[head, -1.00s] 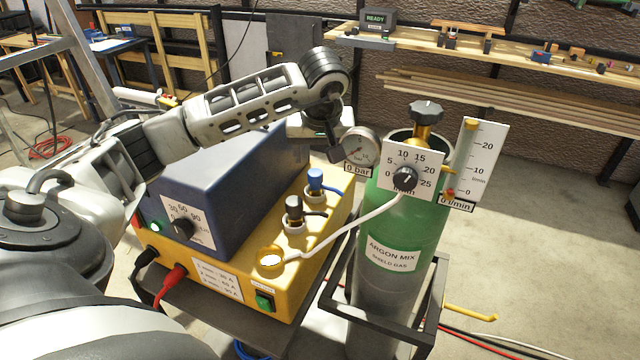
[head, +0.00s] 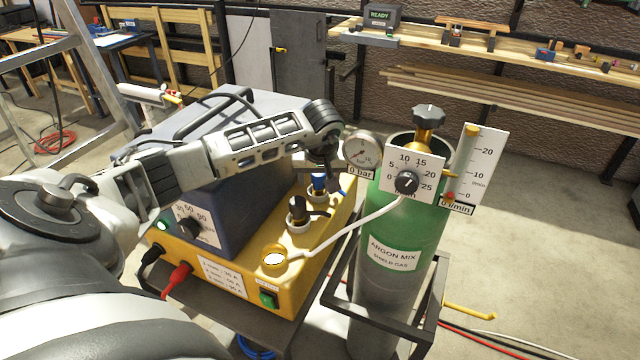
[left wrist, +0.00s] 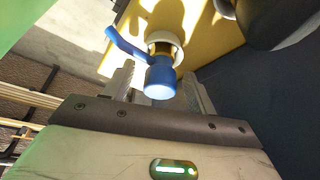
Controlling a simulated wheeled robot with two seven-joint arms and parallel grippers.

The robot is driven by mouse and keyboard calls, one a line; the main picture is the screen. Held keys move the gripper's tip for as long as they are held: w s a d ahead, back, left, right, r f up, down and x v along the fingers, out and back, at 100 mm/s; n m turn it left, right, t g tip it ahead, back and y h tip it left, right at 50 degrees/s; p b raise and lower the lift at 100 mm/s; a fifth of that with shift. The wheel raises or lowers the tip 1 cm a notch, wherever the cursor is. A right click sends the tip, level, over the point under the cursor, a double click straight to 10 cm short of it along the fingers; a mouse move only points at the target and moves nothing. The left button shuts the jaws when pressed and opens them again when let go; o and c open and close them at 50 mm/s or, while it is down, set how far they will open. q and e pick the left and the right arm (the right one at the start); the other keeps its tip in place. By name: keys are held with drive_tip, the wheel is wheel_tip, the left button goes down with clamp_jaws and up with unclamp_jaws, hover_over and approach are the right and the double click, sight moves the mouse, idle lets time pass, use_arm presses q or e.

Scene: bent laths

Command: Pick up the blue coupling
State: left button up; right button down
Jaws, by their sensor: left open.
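The blue coupling (head: 319,183) stands in a white-ringed socket on top of the yellow machine, partly hidden by my left arm in the head view. In the left wrist view the blue coupling (left wrist: 160,80) lies between the two fingers, with its blue hose leading off to the upper left. My left gripper (head: 322,168) is just above it, its fingers mostly hidden in the head view. In the left wrist view the left gripper (left wrist: 160,85) is open, one finger on each side of the coupling. My right gripper is not in view.
The blue power unit (head: 215,190) rises to the left. The green gas cylinder (head: 405,235) with its gauge (head: 362,150) stands close on the right.

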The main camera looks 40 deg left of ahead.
use_arm(q)
drive_tip(key=c, duration=1.1)
drive_tip(key=shift+r, duration=0.15)
